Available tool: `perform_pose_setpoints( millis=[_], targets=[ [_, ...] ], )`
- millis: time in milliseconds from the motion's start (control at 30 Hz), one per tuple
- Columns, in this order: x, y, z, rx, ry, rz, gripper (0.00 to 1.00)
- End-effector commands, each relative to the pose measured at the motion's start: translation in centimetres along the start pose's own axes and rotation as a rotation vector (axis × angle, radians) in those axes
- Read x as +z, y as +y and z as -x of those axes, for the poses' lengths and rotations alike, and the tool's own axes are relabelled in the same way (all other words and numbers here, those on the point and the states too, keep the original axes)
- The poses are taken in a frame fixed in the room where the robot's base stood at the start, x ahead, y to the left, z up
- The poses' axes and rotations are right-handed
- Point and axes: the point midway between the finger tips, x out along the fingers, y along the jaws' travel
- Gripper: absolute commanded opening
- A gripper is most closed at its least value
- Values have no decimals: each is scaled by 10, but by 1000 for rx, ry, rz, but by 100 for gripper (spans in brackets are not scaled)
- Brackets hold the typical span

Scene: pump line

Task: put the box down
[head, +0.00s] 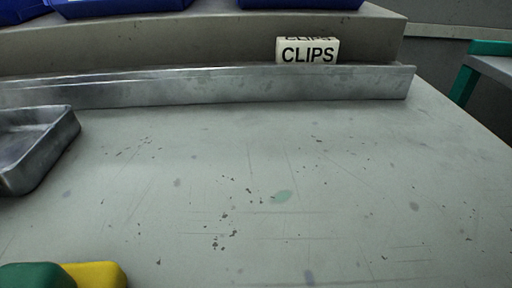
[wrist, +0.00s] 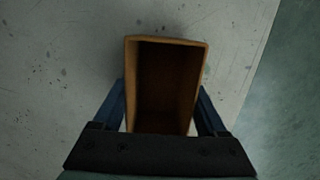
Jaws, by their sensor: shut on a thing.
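An orange-brown open-topped box (wrist: 168,82) shows in the middle of the wrist view, its dark hollow inside facing the camera. My gripper (wrist: 161,100) is shut on it, with one blue finger against each side. Behind the box is the pale, speckled worktop (wrist: 60,60). I cannot tell whether the box touches the worktop or hangs above it. Neither the box nor my gripper shows in the head view.
The worktop (head: 290,180) is broadly clear in the middle. A metal rail (head: 220,88) with a CLIPS sign (head: 307,50) runs along the back. A metal tray (head: 38,150) stands left. Green (head: 35,276) and yellow (head: 96,274) things show front left. The worktop's edge lies right of the box.

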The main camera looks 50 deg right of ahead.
Motion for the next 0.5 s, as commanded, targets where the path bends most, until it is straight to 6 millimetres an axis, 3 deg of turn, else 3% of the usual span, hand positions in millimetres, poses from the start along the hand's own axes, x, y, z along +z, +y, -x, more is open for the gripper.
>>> perform_pose_setpoints(
  millis=[133, 167, 267, 500],
  targets=[
    [0, 0, -4, 0, 0, 0, 22],
    [0, 0, -4, 0, 0, -1, 80],
    [0, 0, -3, 0, 0, -1, 98],
    [0, 0, -3, 0, 0, 0, 100]
  ],
)
